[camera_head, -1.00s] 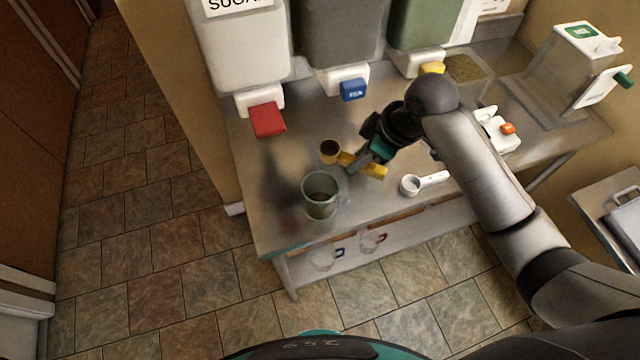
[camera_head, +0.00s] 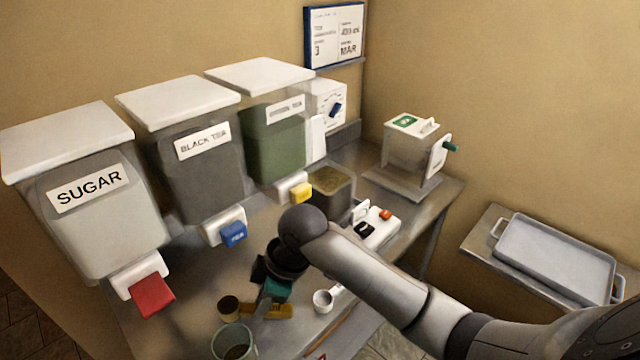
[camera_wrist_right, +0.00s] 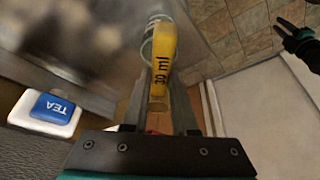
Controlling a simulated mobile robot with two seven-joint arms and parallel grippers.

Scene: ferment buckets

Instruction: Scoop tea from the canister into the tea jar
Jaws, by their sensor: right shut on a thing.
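My right gripper (camera_head: 272,297) is shut on the yellow scoop handle (camera_head: 281,311), marked "30 ml" in the right wrist view (camera_wrist_right: 160,75). The scoop's cup (camera_head: 229,307) is beside and behind the tea jar's rim; whether it holds tea is unclear. The greenish tea jar (camera_head: 234,349) stands near the counter's front edge with dark matter inside, partly cut off by the frame. A square canister (camera_head: 333,205) of greenish-brown loose tea stands open, behind my right arm. My left gripper (camera_wrist_right: 294,36) shows at the right wrist view's upper right, fingers apart and empty.
Sugar (camera_head: 95,215), black tea (camera_head: 195,160) and green tea (camera_head: 275,140) dispensers line the back left. A white scoop (camera_head: 323,301) lies right of my right gripper. A sealing machine (camera_head: 412,155) stands at the back right; a tray (camera_head: 555,255) lies on the right table.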

